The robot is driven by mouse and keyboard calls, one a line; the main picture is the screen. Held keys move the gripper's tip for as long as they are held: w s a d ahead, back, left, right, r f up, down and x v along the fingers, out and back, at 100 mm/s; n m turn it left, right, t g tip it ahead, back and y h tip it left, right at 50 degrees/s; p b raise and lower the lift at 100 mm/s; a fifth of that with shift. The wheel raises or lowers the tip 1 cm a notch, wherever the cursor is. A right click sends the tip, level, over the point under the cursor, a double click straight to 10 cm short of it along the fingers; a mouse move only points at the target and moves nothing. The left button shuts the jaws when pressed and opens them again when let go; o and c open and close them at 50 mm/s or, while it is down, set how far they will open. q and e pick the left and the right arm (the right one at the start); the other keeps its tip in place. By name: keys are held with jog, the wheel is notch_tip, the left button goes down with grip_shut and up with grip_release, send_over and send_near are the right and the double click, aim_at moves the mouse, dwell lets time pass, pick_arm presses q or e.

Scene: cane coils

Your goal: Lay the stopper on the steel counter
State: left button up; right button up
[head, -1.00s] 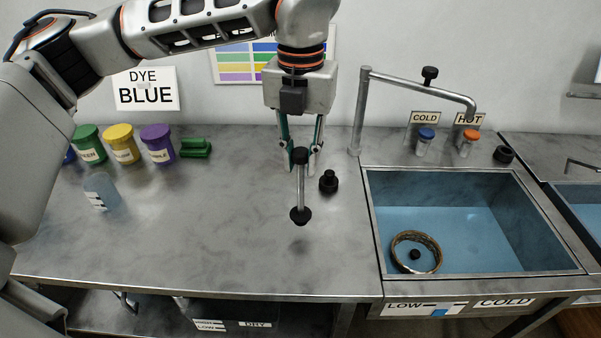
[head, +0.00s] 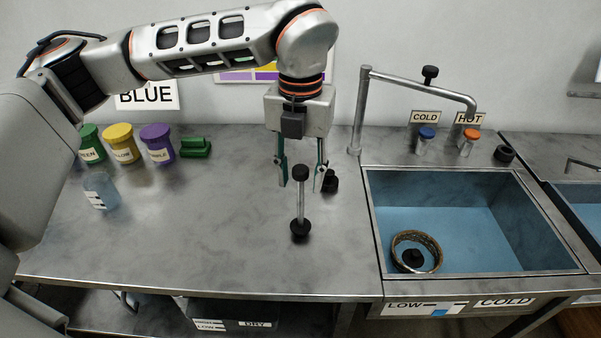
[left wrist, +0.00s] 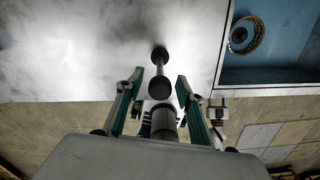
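The stopper (head: 300,203), a steel rod with a black knob on top and a black plug at the bottom, stands upright on the steel counter (head: 215,225), its plug appearing to touch the surface. My left gripper (head: 301,180) is pointed down around the knob with its fingers spread and a gap on either side. In the left wrist view the stopper (left wrist: 160,68) shows between the two open fingers (left wrist: 160,82), apart from both. My right gripper is not in view.
The blue sink (head: 475,225) at right holds a cane coil (head: 434,244). The counter's middle is clear.

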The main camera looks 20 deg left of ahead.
pick_arm(q)
notch_tip(320, 180, up, 12)
jog(key=shift+r, duration=0.2)
dwell(0.4)
dwell(0.4)
